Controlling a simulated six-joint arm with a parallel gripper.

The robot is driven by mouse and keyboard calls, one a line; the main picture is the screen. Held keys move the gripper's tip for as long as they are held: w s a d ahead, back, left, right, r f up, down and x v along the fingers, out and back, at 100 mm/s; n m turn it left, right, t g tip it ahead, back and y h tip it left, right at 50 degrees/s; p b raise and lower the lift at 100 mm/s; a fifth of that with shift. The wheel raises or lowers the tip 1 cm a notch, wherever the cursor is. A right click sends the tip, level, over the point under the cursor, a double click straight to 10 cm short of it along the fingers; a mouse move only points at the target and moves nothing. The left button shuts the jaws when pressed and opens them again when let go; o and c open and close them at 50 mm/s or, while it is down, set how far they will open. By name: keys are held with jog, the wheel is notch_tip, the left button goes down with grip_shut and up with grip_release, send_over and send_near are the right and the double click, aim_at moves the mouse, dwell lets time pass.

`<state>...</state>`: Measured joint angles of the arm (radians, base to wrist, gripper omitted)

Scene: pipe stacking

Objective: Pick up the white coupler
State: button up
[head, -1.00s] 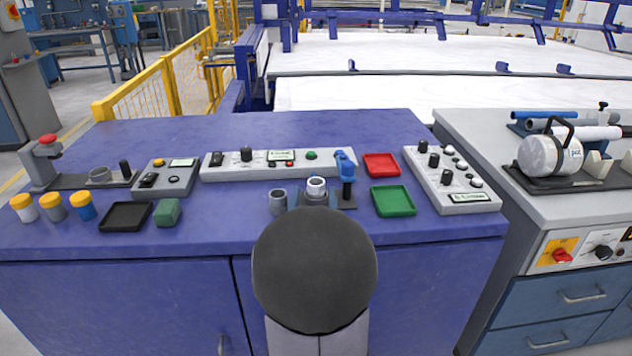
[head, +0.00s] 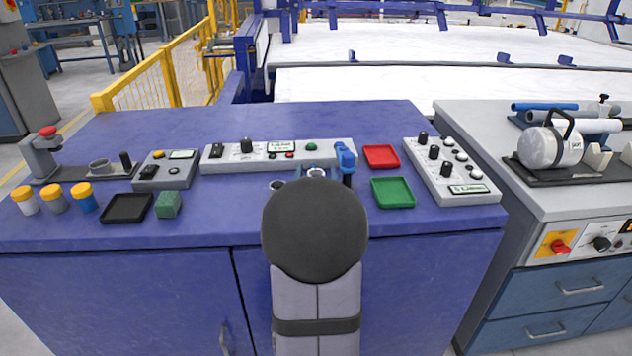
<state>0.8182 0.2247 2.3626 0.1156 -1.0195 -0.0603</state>
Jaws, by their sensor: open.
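A small white ring-shaped part (head: 317,173), which looks like the white coupler, shows only its top rim in the head view, at the back edge of my arm's dark round joint. The rest of it and what it stands on are hidden behind my arm.
A long control panel (head: 225,159) lies behind. Red (head: 381,156) and green (head: 393,192) trays lie right. A black tray (head: 127,208) and green block (head: 168,204) lie left on the blue bench (head: 130,150).

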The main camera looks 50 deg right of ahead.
aim_at(315, 173)
jog(key=shift+c, duration=0.4)
jog(key=c, duration=1.1)
jog(key=shift+r, duration=0.1)
jog(key=shift+c, duration=0.2)
notch_tip(315, 173, up, 10)
jog(key=shift+f+p, duration=0.1)
jog(key=shift+p, duration=0.95)
jog(key=shift+a, duration=0.1)
